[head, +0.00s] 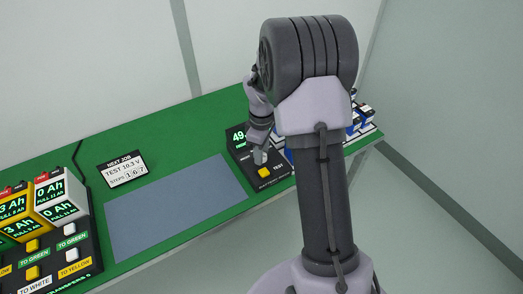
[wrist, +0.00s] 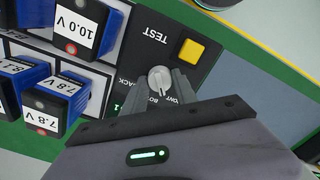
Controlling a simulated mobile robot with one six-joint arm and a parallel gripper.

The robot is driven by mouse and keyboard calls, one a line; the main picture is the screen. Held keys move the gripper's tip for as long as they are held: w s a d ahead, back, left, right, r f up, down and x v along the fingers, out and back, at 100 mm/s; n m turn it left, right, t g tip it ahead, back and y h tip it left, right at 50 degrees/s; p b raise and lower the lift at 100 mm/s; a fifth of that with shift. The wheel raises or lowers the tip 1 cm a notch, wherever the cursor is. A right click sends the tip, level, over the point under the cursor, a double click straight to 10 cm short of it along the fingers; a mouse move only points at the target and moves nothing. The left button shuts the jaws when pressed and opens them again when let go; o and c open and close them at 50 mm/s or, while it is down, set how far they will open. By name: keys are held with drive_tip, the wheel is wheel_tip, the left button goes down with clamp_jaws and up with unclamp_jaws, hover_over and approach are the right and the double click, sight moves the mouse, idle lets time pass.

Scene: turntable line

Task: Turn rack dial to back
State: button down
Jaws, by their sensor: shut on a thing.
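The rack dial (wrist: 159,77) is a small round light-grey knob on the black test panel (wrist: 205,60), seen in the wrist view. Parts of the words around it show, "ACK", "BO" and "ONT"; my fingers cover the rest. I cannot tell for sure which word the dial points to. My gripper (wrist: 161,88) is shut on the dial, with a finger on each side. In the head view my gripper (head: 259,155) reaches down onto the test panel (head: 238,155), and the dial cannot be made out.
A yellow button (wrist: 190,52) beside the word TEST sits close to the dial. Blue batteries marked 10.0 V (wrist: 85,25) and 7.8 V stand in a rack beside the panel. A grey-blue mat (head: 175,210), a job card (head: 126,169) and a transfer box with batteries lie to the left.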

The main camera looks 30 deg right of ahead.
drive_tip(key=m+p, duration=0.1)
drive_tip(key=m, duration=0.3)
drive_tip(key=shift+m, duration=0.3)
drive_tip(key=m, duration=0.9)
drive_tip(key=shift+m, duration=1.7)
drive_tip(key=c, duration=1.3)
unclamp_jaws()
drive_tip(key=shift+o, duration=0.2)
